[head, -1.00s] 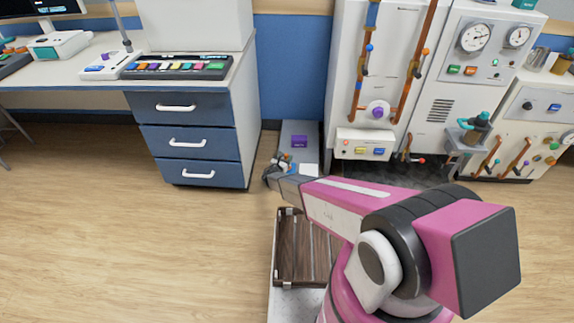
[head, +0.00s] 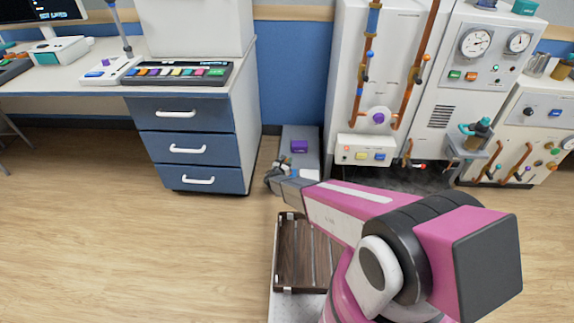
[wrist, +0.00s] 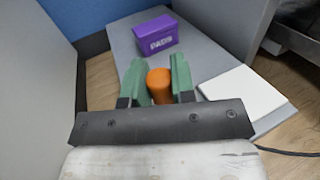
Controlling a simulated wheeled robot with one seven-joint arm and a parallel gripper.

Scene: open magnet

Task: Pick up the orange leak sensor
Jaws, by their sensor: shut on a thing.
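The orange leak sensor (wrist: 159,85) is a small rounded orange piece in the middle of the wrist view. My gripper (wrist: 160,80) has its two green fingers on either side of it and is shut on it. The sensor's lower part is hidden behind the dark gripper body. In the head view my gripper (head: 277,174) is over the near end of a low grey platform (head: 312,140); the sensor cannot be made out clearly there.
A purple box (wrist: 155,35) marked PADS stands behind the sensor on the platform; it also shows in the head view (head: 299,146). A white flat block (wrist: 242,96) lies to the right. Blue drawers (head: 188,149) stand left, white gauge cabinets (head: 385,70) right.

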